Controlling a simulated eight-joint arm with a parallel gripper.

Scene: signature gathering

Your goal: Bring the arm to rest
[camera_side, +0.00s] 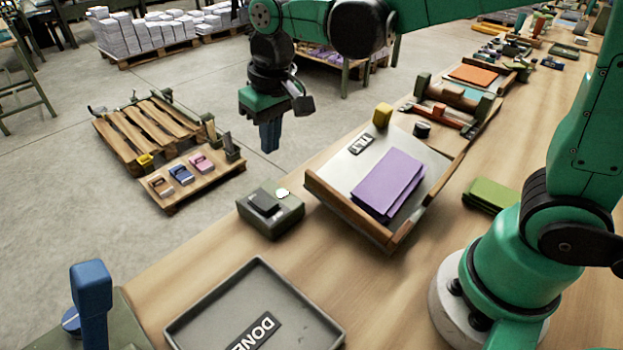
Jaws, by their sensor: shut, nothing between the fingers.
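My gripper (270,136) hangs pointing down at the upper middle of the side view, at the end of my green and black arm. Its blue fingers are together with nothing between them. In the picture it shows above the small dark green box (270,222) near the table edge, apart from it, with floor behind. The arm reaches across the top from the right.
The wooden table (400,290) carries a tray marked DONE (182,326), a wood-sided tray (319,192) with a purple folder (388,183), a yellow block (382,115), a black knob (422,129) and a blue upright handle (92,300). A pallet (150,130) stands on the floor.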

